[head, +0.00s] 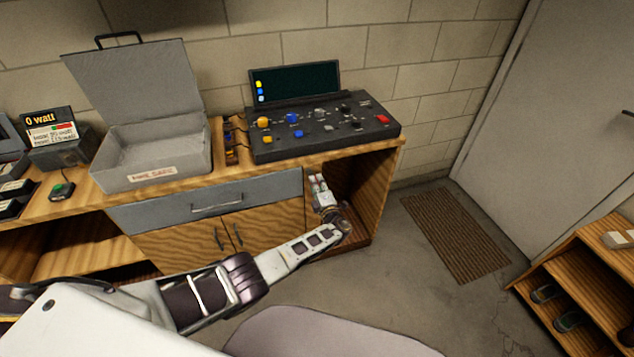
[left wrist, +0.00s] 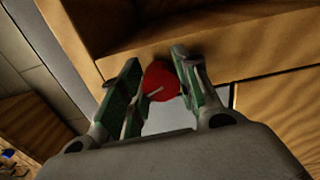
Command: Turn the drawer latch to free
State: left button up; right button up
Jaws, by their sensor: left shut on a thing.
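The drawer latch is a red round knob with a pale pointer line (left wrist: 161,82), seen in the left wrist view. It sits by the grey drawer front (left wrist: 170,119). My left gripper (left wrist: 155,66) has its green-padded fingers on either side of the knob and is shut on it. In the head view my left gripper (head: 319,187) is at the right end of the grey drawer (head: 150,217), which is closed. The latch is hidden behind the gripper there. My right gripper is not in view.
A grey case (head: 150,160) with its lid up and a control console (head: 325,146) with coloured knobs stand on the wooden bench. An open shelf compartment (head: 372,195) lies right of the gripper. A brown mat (head: 455,234) lies on the floor near the door.

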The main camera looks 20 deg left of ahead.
pick_arm(q)
jog(key=m+p, duration=0.1)
jog(key=m, duration=0.3)
jog(key=shift+p, duration=0.35)
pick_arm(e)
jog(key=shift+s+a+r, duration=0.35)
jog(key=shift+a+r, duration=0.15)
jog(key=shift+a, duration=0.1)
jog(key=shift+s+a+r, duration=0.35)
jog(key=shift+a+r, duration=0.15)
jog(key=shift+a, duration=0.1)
pick_arm(q)
jog(key=shift+f, duration=0.1)
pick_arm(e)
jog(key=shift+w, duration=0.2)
pick_arm(q)
jog(key=o, duration=1)
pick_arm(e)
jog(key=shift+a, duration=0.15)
pick_arm(q)
jog(key=shift+s+d, duration=0.15)
